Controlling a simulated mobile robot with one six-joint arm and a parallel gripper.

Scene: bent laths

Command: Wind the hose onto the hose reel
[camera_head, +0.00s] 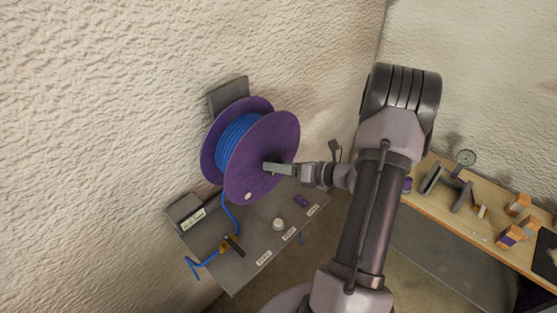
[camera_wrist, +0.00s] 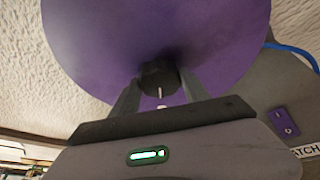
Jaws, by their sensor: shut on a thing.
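The hose reel (camera_head: 275,142) has two purple flanges and is mounted at the rough wall. The blue hose (camera_head: 236,141) lies in several turns on the drum between the flanges. Its free length hangs from the reel to the grey bench, where blue hose also shows by a brass-coloured fitting (camera_head: 225,246). My gripper (camera_head: 268,167) is at the outer face of the near flange. In the wrist view my gripper (camera_wrist: 158,92) is shut on a dark round knob (camera_wrist: 157,75) on the purple flange (camera_wrist: 150,35). The drum is hidden in that view.
The grey bench (camera_head: 257,222) below the reel holds a grey labelled box (camera_head: 187,212), a white round knob (camera_head: 278,224) and a purple plate (camera_head: 302,201). A wooden bench (camera_head: 440,200) with a gauge (camera_head: 466,158) and several blocks stands at the right.

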